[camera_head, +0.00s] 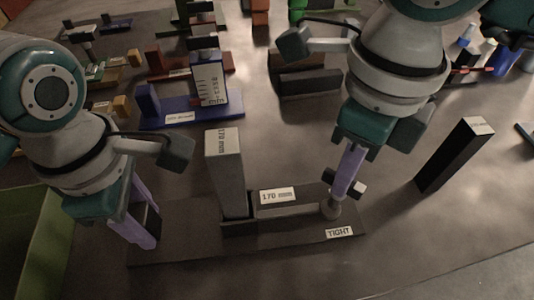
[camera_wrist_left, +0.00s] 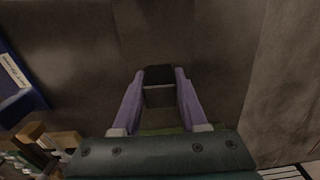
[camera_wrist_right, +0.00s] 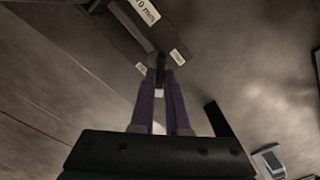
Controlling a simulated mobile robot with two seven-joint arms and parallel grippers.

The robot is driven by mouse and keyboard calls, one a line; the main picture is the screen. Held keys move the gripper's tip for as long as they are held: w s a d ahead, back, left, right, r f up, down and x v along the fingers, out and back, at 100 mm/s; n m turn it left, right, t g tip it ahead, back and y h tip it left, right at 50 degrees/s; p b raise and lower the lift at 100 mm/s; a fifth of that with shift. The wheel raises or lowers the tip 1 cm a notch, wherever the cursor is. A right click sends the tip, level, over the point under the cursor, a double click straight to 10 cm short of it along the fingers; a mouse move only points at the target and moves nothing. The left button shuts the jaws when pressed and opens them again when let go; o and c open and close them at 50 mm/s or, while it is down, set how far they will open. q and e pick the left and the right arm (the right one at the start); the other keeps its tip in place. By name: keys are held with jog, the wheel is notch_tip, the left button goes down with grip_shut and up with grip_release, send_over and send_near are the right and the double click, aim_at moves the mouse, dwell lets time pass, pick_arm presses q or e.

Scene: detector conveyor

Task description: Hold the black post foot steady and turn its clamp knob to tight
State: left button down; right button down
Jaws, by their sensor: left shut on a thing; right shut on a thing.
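The black post foot (camera_head: 185,232) lies flat at the front of the table, with an upright grey post (camera_head: 224,175) on it. Its labels read "170 mm" (camera_head: 277,195) and "TIGHT" (camera_head: 339,232). My left gripper (camera_head: 147,230) is shut on a block at the foot's left end; the block (camera_wrist_left: 159,94) shows between its fingers in the left wrist view. My right gripper (camera_head: 345,180) points down at the foot's right end, shut on the clamp knob (camera_head: 330,208). The knob's handle is partly hidden by the fingers; its pale end (camera_wrist_right: 159,93) shows in the right wrist view.
A dark upright block (camera_head: 452,158) stands to the right. A blue stand (camera_head: 190,112) with a scale plate is behind the post, and dark blocks (camera_head: 308,80) stand behind centre. A green bin (camera_head: 35,240) is at the left front.

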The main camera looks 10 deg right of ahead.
jog(key=c, duration=0.9)
grip_release()
notch_tip(320, 180, up, 12)
